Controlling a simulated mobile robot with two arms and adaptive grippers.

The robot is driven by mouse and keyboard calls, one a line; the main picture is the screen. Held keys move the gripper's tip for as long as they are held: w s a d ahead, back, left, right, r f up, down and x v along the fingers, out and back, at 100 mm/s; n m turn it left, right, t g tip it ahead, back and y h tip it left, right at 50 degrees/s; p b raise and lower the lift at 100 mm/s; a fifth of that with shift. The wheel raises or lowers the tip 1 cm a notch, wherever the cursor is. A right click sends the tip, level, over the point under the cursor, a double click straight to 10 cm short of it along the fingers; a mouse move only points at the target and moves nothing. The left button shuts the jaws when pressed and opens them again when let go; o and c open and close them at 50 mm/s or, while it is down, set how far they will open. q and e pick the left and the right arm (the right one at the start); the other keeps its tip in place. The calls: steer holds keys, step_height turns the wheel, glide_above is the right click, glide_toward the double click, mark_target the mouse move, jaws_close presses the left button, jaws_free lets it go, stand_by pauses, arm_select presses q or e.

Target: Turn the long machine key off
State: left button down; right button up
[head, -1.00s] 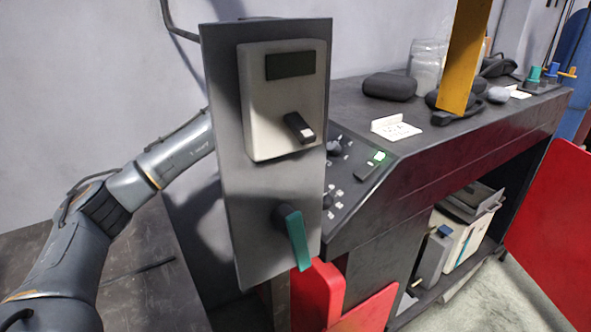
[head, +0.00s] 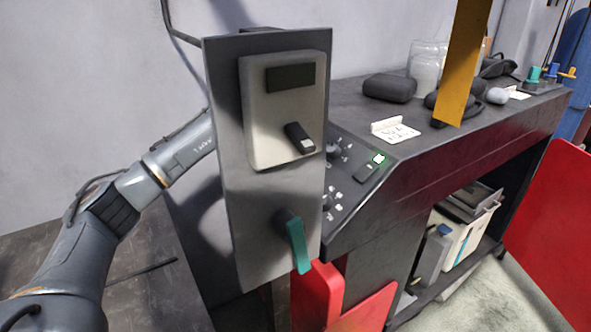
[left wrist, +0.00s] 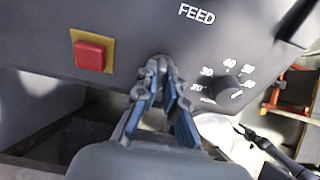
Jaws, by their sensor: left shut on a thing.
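In the left wrist view my left gripper (left wrist: 161,78) has its blue-padded fingers closed at the lower edge of a dark machine panel (left wrist: 135,30). The fingertips are shut on a small grey thing (left wrist: 160,62), which I take to be the long machine key. The fingers cover most of it, so its turn angle cannot be read. In the head view my left arm (head: 185,150) goes behind an upright grey plate, which hides the gripper and the key. My right gripper is in neither view.
The grey plate (head: 235,215) carries a pale box (head: 282,85) with a dark lever and a teal handle (head: 297,247). A red button (left wrist: 90,56) and a numbered dial (left wrist: 227,88) flank my gripper. A dark bench (head: 445,150) with several objects stands to the right.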

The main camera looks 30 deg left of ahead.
arm_select(q)
steer(key=shift+n, duration=0.3)
steer(key=c, duration=1.4)
jaws_free()
steer(key=shift+c, duration=0.2)
steer(key=v, duration=1.2)
steer(key=shift+a, duration=0.15)
steer(key=shift+s+f, duration=0.1)
